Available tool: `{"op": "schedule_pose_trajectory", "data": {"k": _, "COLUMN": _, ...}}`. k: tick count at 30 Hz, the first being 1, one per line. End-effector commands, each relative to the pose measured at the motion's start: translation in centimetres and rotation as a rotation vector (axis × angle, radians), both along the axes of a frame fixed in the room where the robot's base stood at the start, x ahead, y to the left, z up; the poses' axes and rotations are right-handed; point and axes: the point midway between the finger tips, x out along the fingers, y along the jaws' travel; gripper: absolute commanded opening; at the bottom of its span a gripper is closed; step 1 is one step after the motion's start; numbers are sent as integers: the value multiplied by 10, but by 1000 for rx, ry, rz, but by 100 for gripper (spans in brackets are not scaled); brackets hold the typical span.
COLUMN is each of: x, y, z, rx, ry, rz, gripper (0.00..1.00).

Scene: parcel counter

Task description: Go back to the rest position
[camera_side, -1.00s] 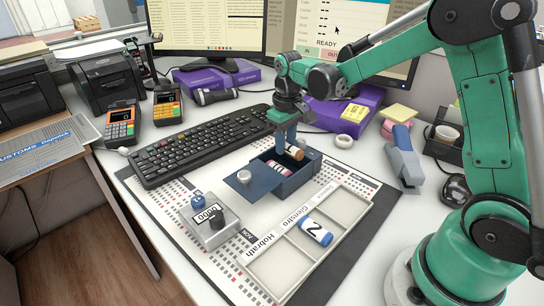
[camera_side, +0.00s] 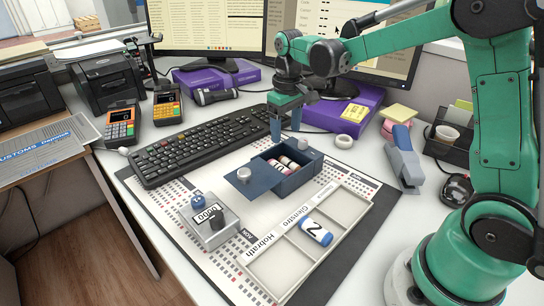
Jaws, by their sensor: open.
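My gripper (camera_side: 286,130) is open and empty. It hangs above the far side of the small dark blue box (camera_side: 295,181), with its blue fingers apart and pointing down. The box stands on the desk mat with its lid (camera_side: 254,182) slid out toward the left. Pinkish rolls (camera_side: 288,166) with dark ends lie inside the box; its front wall hides part of them.
A sectioned tray (camera_side: 345,222) with name labels holds a blue-capped roll (camera_side: 316,231) marked 2. A grey counter device (camera_side: 209,222) stands at front left. A keyboard (camera_side: 205,143) lies behind the box, a stapler (camera_side: 403,158) to the right, and purple boxes (camera_side: 340,105) behind.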

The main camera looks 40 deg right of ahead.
Motion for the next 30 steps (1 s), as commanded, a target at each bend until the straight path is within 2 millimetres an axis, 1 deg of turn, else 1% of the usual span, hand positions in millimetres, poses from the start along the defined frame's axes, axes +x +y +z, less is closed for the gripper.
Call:
{"op": "schedule_pose_trajectory", "data": {"k": 1, "x": 0, "y": 0, "z": 7, "rx": 1, "ry": 0, "rz": 1, "gripper": 65}}
{"op": "schedule_pose_trajectory", "data": {"k": 3, "x": 0, "y": 1, "z": 13, "rx": 2, "ry": 0, "rz": 1, "gripper": 65}}
{"op": "schedule_pose_trajectory", "data": {"k": 6, "x": 0, "y": 1, "z": 18, "rx": 3, "ry": -1, "rz": 2, "gripper": 65}}
{"op": "schedule_pose_trajectory", "data": {"k": 23, "x": -1, "y": 2, "z": 20, "rx": 2, "ry": -7, "rz": 2, "gripper": 65}}
{"op": "schedule_pose_trajectory", "data": {"k": 26, "x": -7, "y": 7, "z": 26, "rx": -3, "ry": -38, "rz": 3, "gripper": 65}}
{"op": "schedule_pose_trajectory", "data": {"k": 30, "x": -26, "y": 19, "z": 42, "rx": -15, "ry": -143, "rz": 2, "gripper": 65}}
